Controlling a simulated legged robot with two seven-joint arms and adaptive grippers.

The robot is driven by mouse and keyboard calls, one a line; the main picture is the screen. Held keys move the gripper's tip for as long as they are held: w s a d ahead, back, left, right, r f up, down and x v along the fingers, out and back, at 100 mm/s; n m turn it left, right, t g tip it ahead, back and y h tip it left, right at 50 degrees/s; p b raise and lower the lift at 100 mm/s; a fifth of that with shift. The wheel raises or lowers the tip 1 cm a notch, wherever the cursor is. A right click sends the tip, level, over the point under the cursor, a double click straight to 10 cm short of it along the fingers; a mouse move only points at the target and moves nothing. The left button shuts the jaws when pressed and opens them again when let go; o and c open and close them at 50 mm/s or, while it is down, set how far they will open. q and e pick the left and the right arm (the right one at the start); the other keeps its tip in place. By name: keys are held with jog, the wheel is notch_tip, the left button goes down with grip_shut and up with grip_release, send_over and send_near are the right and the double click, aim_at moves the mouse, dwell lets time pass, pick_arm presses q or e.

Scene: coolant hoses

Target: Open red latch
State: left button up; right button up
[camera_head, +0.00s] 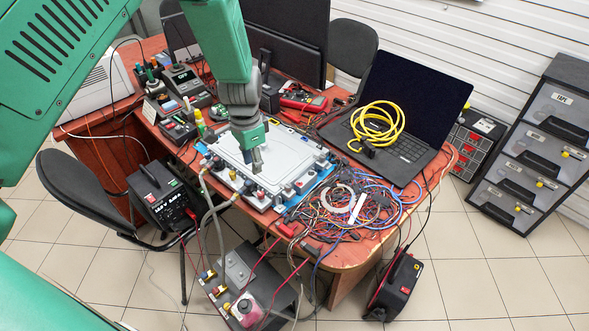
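A white and blue flat unit (278,158) lies on the red-brown table, with small fittings along its edges. A small red part (299,184) shows at its front right corner. I cannot tell whether this is the red latch. My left gripper (257,166) points down over the left part of the unit, close to its front edge. Its fingers look narrow from here, and I cannot tell whether they are open or touch anything. The gripper hides part of the unit. My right gripper is not in view.
Tangled coloured wires (345,215) cover the table right of the unit. A laptop (410,115) with a coiled yellow cable (377,126) stands behind them. A monitor (290,40) is at the back. A dark box with hoses (245,285) stands below the table's front edge.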

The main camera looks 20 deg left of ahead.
aim_at(261, 194)
pick_arm(q)
jog(key=f, duration=0.3)
jog(key=d+f, duration=0.1)
jog(key=f, duration=0.3)
jog(key=w+f, duration=0.1)
jog(key=f, duration=0.2)
jog(key=shift+d+f+p, duration=0.15)
jog(key=shift+d+p, duration=0.1)
jog(key=shift+p, duration=0.1)
jog(key=shift+s+a+f, duration=0.1)
jog(key=shift+a+f, duration=0.25)
jog(key=shift+f, duration=0.25)
jog(key=shift+s+a+f, duration=0.1)
jog(key=shift+a+f, duration=0.25)
jog(key=shift+f, duration=0.25)
jog(key=shift+a+f, duration=0.25)
jog(key=shift+a, duration=0.05)
jog(key=shift+w+d+r, duration=0.1)
jog(key=shift+d+r, duration=0.1)
jog(key=shift+d, duration=0.15)
grip_shut()
jog(key=shift+d, duration=0.2)
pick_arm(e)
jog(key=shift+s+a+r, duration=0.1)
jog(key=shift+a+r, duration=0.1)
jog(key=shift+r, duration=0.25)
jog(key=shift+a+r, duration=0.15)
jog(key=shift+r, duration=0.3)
